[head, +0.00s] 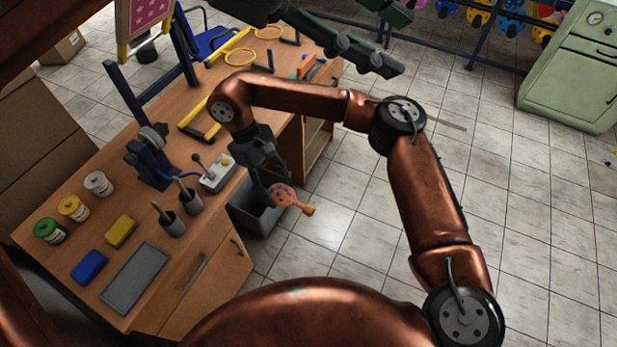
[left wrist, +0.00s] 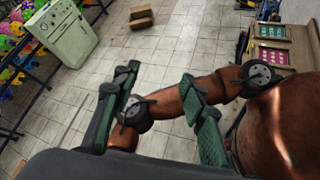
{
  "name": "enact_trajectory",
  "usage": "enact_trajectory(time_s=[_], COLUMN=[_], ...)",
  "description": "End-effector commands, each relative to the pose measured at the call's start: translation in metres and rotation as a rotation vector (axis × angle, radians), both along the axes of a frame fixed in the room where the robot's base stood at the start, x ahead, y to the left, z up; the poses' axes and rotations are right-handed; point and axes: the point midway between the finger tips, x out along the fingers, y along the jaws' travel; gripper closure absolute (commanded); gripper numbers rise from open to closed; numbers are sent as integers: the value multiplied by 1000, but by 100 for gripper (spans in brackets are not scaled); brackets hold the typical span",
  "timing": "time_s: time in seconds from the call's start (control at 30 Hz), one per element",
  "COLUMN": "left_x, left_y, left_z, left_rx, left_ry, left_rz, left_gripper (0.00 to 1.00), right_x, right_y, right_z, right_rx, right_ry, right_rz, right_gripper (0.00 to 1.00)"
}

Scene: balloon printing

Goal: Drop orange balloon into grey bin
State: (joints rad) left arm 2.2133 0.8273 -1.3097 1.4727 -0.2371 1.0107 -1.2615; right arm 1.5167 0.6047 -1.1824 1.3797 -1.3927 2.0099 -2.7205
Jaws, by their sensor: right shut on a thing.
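The grey bin (head: 258,222) stands on the floor against the workbench, below the balloon. The balloon overlaps the bin's right side in the picture, with its narrow end pointing right past the bin; its height above the rim is hard to judge. My left gripper (head: 390,40) is open and empty at the top of the head view. Its two spread fingers (left wrist: 160,105) also show in the left wrist view.
The wooden workbench (head: 60,215) carries paint jars (head: 75,208), a control box with a lever (head: 214,172), brush cups (head: 173,222) and a grey pad (head: 135,277). A green cabinet (head: 575,75) stands at the right. The tiled floor between is clear.

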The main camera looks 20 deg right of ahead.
Motion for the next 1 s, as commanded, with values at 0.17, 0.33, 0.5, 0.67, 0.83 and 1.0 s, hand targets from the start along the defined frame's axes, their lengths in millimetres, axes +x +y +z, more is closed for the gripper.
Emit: enact_trajectory(time_s=[0.17, 0.33, 0.5, 0.67, 0.83, 1.0], left_x=[13, 29, 47, 61, 70, 71], left_y=[-13, -5, 18, 43, 58, 60], left_z=[-102, -198, -280, -329, -352, -368], left_rx=[242, 486, 727, 899, 987, 1001], left_ry=[-78, -162, -252, -323, -360, -365], left_rz=[-23, -50, -75, -93, -102, -104], left_gripper=[61, 61, 61, 61, 61, 61], right_x=[0, 0, 0, 0, 0, 0], right_y=[0, 0, 0, 0, 0, 0], right_z=[0, 0, 0, 0, 0, 0], right_rx=[0, 0, 0, 0, 0, 0], right_ry=[0, 0, 0, 0, 0, 0], right_rz=[0, 0, 1, 1, 1, 1], right_gripper=[67, 67, 67, 67, 67, 67])
